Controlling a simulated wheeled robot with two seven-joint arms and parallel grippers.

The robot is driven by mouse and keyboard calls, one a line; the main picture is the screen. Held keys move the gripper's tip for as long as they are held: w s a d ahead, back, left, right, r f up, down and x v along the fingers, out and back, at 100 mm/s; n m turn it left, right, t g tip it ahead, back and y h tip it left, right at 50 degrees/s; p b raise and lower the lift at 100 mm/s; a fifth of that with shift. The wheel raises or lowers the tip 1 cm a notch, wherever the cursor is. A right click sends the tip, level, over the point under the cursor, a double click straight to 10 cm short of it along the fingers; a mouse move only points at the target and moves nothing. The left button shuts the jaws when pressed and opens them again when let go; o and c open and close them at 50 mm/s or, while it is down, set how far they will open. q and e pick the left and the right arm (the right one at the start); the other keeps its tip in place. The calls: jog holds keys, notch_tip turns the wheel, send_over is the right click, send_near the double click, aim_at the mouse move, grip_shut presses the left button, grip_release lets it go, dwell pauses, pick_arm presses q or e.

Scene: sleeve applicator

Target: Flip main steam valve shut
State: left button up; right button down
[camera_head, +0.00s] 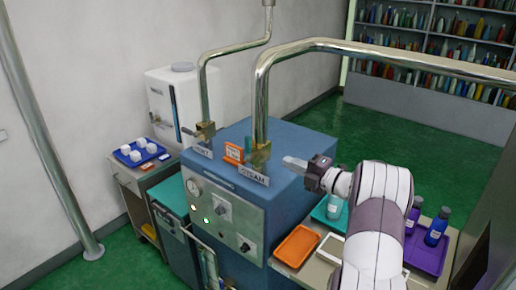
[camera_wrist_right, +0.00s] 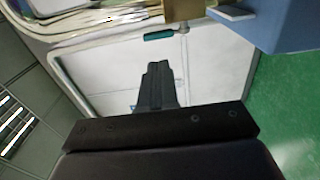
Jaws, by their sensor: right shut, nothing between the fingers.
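The blue machine (camera_head: 235,190) has two pipes rising from its top. The steam valve (camera_head: 260,156) is a brass fitting at the foot of the thicker pipe, behind a plate marked STEAM (camera_head: 254,175). My right gripper (camera_head: 287,161) is shut and empty, just right of this valve, with its fingers pointing left toward it. In the right wrist view my closed fingers (camera_wrist_right: 158,70) point at a teal lever (camera_wrist_right: 164,34) beside a brass block (camera_wrist_right: 184,14), apparently the valve's handle. A gap shows between fingertips and lever. My left gripper is out of view.
A second brass valve (camera_head: 205,130) stands at the thinner pipe, with an orange tag (camera_head: 234,152) between the pipes. The thick pipe (camera_head: 400,58) runs overhead to the right. Trays and bottles, including an orange tray (camera_head: 297,246), lie below my right arm.

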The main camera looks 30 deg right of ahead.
jog(key=p, duration=0.5)
send_near(250, 146)
jog(key=x, duration=0.5)
jog(key=shift+w, duration=0.15)
jog(key=shift+p+x, duration=0.35)
jog(key=shift+x, duration=0.4)
jog(key=shift+f, duration=0.15)
